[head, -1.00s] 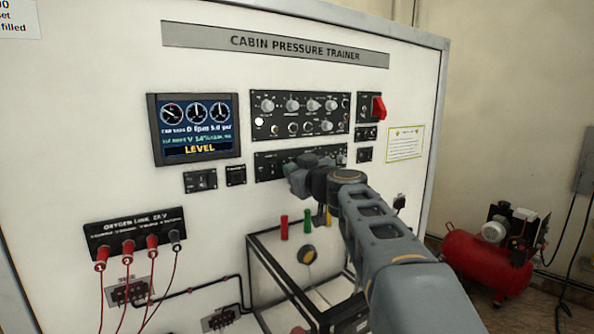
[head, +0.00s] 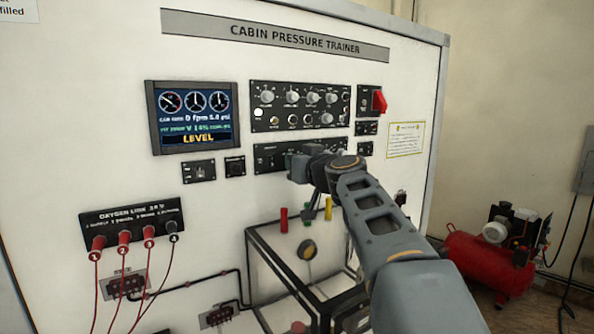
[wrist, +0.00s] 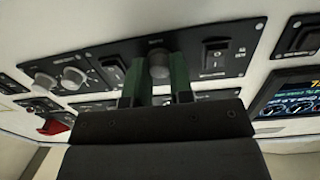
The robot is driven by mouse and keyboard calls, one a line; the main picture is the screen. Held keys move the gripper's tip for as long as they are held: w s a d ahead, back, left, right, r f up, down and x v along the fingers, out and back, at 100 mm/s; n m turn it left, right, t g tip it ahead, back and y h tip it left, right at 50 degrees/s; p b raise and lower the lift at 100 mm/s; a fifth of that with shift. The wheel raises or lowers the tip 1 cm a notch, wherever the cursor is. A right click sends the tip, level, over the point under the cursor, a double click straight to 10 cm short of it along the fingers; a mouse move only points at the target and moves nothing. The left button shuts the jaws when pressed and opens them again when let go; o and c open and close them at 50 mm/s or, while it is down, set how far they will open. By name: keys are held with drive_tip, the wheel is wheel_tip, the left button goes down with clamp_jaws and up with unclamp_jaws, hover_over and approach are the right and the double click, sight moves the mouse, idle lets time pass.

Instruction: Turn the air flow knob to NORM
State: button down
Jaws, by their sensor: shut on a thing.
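My gripper (wrist: 159,76) has its two green fingers on either side of a grey round knob (wrist: 158,61) in the wrist view and is shut on it. The knob sits on a black panel, which in the head view is the lower strip (head: 268,157) under the larger knob panel. In the head view my gripper (head: 297,166) is in front of this strip and hides part of it. The lettering by the knob is too small to read, so I cannot tell its setting or confirm that it is the air flow knob.
Other grey knobs (wrist: 47,82) are close by on the left in the wrist view. A frame with coloured handles (head: 284,219) stands below my arm. A red compressor (head: 487,262) is at the right.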

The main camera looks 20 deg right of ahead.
drive_tip(key=m+b, duration=0.2)
drive_tip(key=m, duration=0.4)
idle(0.6)
drive_tip(key=c, duration=1)
unclamp_jaws()
drive_tip(key=s+d+b, duration=0.1)
drive_tip(key=s+b, duration=0.4)
drive_tip(key=s, duration=0.8)
drive_tip(key=shift+s+r, duration=0.15)
drive_tip(key=shift+s, duration=0.25)
drive_tip(key=shift+d, duration=0.1)
